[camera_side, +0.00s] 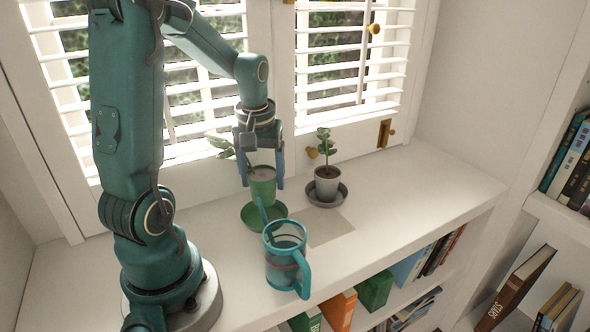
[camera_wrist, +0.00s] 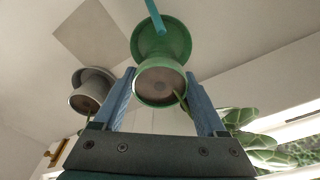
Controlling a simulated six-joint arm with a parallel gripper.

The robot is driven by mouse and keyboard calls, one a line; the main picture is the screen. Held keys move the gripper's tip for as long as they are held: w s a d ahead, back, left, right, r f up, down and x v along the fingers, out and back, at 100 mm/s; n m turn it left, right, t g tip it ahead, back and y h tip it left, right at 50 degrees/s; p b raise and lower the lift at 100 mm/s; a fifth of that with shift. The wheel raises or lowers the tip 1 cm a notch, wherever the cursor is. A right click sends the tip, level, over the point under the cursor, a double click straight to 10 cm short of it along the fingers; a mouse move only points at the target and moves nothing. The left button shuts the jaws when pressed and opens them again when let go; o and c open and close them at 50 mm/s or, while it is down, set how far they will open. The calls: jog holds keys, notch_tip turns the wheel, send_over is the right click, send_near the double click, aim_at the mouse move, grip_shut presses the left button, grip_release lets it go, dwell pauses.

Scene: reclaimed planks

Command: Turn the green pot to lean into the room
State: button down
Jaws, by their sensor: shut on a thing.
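My gripper (camera_side: 262,184) is shut on the green pot (camera_side: 263,190), one blue finger on each side. The pot looks upright, over a green saucer (camera_side: 277,212); I cannot tell whether it touches it. Its plant (camera_side: 220,145) sticks out to the left, toward the shutters, partly hidden behind my gripper. In the wrist view, the green pot (camera_wrist: 161,84) sits between the fingers, soil facing the camera, with the saucer (camera_wrist: 178,40) beyond it. The plant's leaves (camera_wrist: 240,120) spread to the lower right, outside the right finger.
A grey pot (camera_side: 327,184) with a small plant stands on a dark saucer (camera_side: 342,194) to the right. A teal mug-like jug (camera_side: 284,262) stands in front, close to the green saucer. A pale square (camera_side: 329,228) lies on the white sill. Shutters (camera_side: 350,60) are behind.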

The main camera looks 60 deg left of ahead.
aim_at(263, 194)
jog(key=shift+s+d+f, duration=0.25)
jog(key=shift+f, duration=1.7)
grip_release()
